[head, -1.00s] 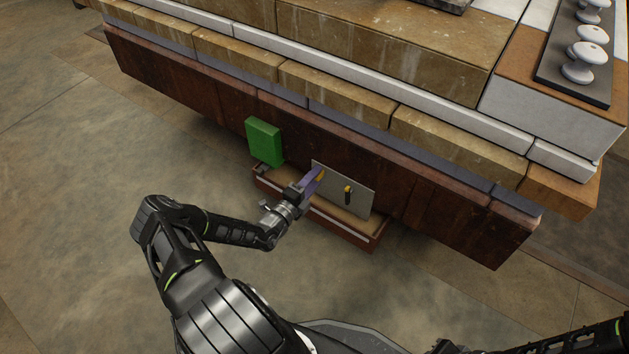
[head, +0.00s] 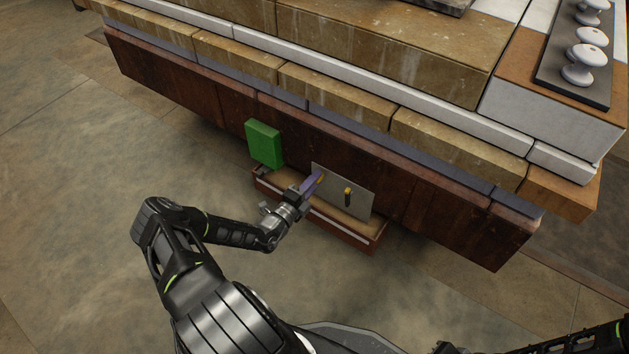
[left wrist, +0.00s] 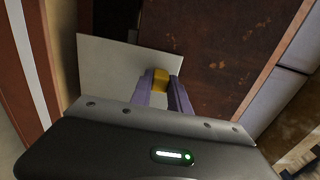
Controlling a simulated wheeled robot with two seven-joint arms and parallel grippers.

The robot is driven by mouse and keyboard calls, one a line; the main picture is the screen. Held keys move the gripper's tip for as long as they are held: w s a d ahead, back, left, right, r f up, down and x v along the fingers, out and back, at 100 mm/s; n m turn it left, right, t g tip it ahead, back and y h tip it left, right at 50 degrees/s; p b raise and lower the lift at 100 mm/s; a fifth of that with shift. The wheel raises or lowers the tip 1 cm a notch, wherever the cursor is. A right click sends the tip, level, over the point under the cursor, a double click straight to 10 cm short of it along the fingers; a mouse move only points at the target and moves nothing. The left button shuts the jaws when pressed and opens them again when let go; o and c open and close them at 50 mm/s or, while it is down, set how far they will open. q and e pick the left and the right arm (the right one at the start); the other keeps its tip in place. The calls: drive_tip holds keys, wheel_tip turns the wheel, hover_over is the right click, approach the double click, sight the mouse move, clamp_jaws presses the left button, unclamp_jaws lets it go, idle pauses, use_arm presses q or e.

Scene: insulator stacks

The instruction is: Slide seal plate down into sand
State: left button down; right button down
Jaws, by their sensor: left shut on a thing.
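The seal plate (head: 335,188) is a thin grey sheet with yellow-and-black handles. It stands upright in front of the rust-brown wall, its lower edge at the sand (head: 345,219) in a reddish-brown trough (head: 351,238). Whether its lower edge is in the sand, I cannot tell. My left gripper (head: 316,180), with purple fingers, is shut on the plate's left yellow handle. In the left wrist view the fingers (left wrist: 161,88) close around that handle, with the pale plate (left wrist: 112,68) behind. My right gripper is not clearly visible; only part of that arm shows at the bottom right.
A green block (head: 264,144) stands at the trough's left end, against the rust-brown wall (head: 440,205). Above is a layered brick structure (head: 390,50) with white insulators (head: 583,65) at the right. The floor (head: 80,230) at the left is clear.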

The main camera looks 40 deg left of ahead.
sight(321, 186)
idle(0.9)
use_arm(q)
wheel_tip(321, 186, down, 7)
drive_tip(key=b, duration=0.5)
drive_tip(key=shift+r, duration=0.1)
drive_tip(key=c, duration=1.2)
unclamp_jaws()
drive_tip(key=shift+r, duration=0.1)
drive_tip(key=shift+c, duration=0.2)
drive_tip(key=shift+s+p, duration=0.4)
drive_tip(key=shift+s, duration=0.15)
drive_tip(key=s+p, duration=0.2)
drive_tip(key=s, duration=0.4)
drive_tip(key=shift+s, duration=0.4)
